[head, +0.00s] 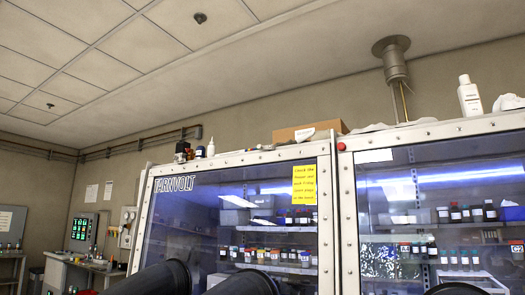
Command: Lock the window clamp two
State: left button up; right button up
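The glovebox has two framed windows, the left window (220,210) and the right window (400,190). Small bolts or fasteners (349,243) run along the pale frames. A red knob-like part (341,146) sits at the top left corner of the right frame. I cannot tell which part, if any, is window clamp two. Black rounded sleeve-like shapes (152,281) rise at the bottom edge in front of the left window, and a smaller dark one (455,289) shows at the lower right. Neither of my grippers is in view.
Shelves with several bottles (465,213) show behind the glass. A yellow note (305,184) is on the left window. A cardboard box (308,131) and white bottle (469,96) stand on top of the glovebox. A bench with equipment (88,263) is at the far left.

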aim_at(267, 147)
jog(key=j+z, duration=0.1)
jog(key=z, duration=0.35)
jog(key=i+j+z, duration=0.15)
jog(key=j+z, duration=0.15)
jog(key=i+j+z, duration=0.15)
jog(key=j+z, duration=0.5)
jog(key=j, duration=0.2)
jog(key=i+j, duration=0.1)
jog(key=j, duration=1.05)
jog(key=i+z, duration=0.05)
jog(key=i, duration=0.05)
